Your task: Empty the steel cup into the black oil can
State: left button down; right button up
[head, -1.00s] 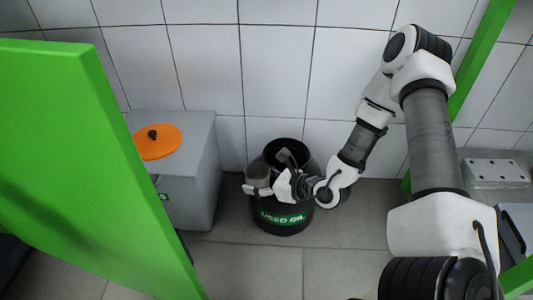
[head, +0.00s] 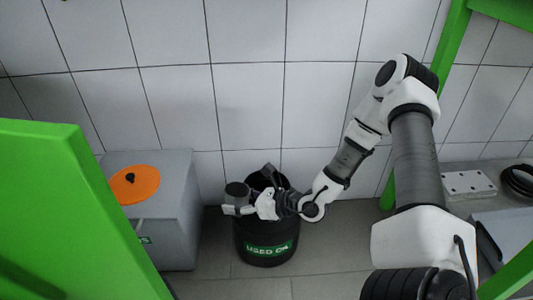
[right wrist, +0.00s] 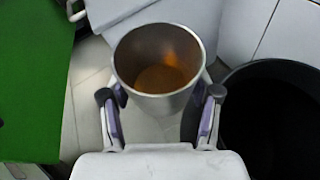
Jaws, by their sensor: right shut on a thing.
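The steel cup (head: 237,190) is held by my right gripper (head: 240,208) at the upper left side of the black oil can (head: 268,246), which is labelled USED OIL and stands on the floor. In the right wrist view the cup (right wrist: 157,85) sits between the two fingers of my right gripper (right wrist: 160,105), which is shut on it. I look into its open mouth, and amber shows at its bottom. The dark mouth of the can (right wrist: 275,110) lies to the right of the cup, apart from it. In the head view my arm partly hides the can's opening. My left gripper is not in view.
A grey cabinet (head: 172,215) with an orange lid (head: 135,184) stands left of the can. A green panel (head: 60,220) fills the left foreground. A white tiled wall (head: 250,105) is behind. A perforated plate (head: 468,184) lies at the right. Floor in front of the can is clear.

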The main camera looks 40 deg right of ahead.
aim_at(245, 185)
jog(key=shift+d+m+y, duration=0.3)
jog(key=shift+d+m, duration=0.2)
jog(key=shift+d, duration=0.05)
jog(key=d+r+m, duration=0.1)
jog(key=d+m+t+y, duration=0.1)
jog(key=shift+w+d+r+m+y, duration=0.15)
jog(key=shift+d+r+m+y, duration=0.05)
jog(key=shift+r+m+y, duration=0.15)
jog(key=shift+d+r+m+y+b, duration=0.25)
jog(key=shift+r+m+b, duration=0.1)
jog(key=shift+m, duration=0.4)
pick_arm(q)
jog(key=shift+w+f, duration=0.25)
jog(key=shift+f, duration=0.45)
pick_arm(e)
jog(key=shift+r+m+t, duration=0.2)
jog(key=shift+m+t, duration=0.1)
jog(key=shift+t, duration=0.1)
pick_arm(q)
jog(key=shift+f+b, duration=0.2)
jog(key=shift+b, duration=0.15)
pick_arm(e)
jog(key=shift+r+m, duration=0.15)
jog(key=shift+m, duration=0.15)
